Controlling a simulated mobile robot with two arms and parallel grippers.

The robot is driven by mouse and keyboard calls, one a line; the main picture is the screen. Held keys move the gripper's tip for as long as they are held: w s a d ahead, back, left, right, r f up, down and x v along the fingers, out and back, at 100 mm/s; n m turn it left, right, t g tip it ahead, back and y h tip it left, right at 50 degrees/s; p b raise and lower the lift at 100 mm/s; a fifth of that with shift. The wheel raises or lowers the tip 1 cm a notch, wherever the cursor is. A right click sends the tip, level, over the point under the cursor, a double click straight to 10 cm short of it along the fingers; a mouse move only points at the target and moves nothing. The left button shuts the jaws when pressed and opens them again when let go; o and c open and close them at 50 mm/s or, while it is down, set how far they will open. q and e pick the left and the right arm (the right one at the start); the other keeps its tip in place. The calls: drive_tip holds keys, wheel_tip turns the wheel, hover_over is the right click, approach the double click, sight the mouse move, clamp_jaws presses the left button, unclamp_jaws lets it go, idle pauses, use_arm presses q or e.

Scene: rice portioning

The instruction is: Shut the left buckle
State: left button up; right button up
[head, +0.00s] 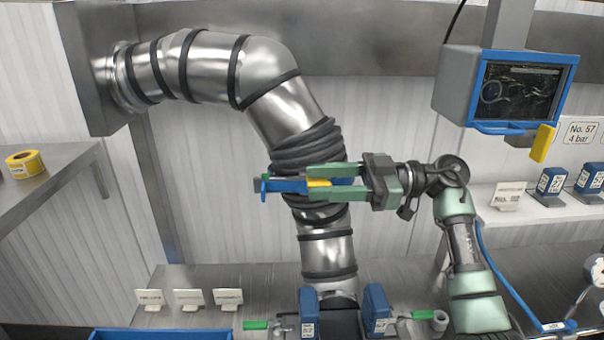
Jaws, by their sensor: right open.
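A blue buckle (284,186) with a yellow part sits across the steel pipe (327,255), just below its black ribbed sleeve (305,148). It reaches out to the left past the fingertips. I cannot tell from this view whether its lever is fully closed. I see only this one buckle, and cannot tell if another is hidden. My right gripper (313,183) comes in from the right. Its green fingers are open, one above and one below the buckle, and I cannot tell whether they touch it. My left gripper is not in view.
A blue-framed screen (518,91) hangs at the upper right, with a yellow piece (543,143) below it. Blue boxes (309,310) and green-handled valves flank the pipe's foot. White cards (188,298) stand on the counter. A yellow roll (25,164) lies on the left shelf.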

drive_tip(key=a, duration=0.2)
drive_tip(key=shift+w+a+p, duration=0.1)
drive_tip(key=shift+a+p, duration=0.2)
drive_tip(key=shift+a, duration=0.65)
clamp_jaws()
drive_tip(key=shift+s, duration=0.3)
drive_tip(key=shift+f, duration=0.15)
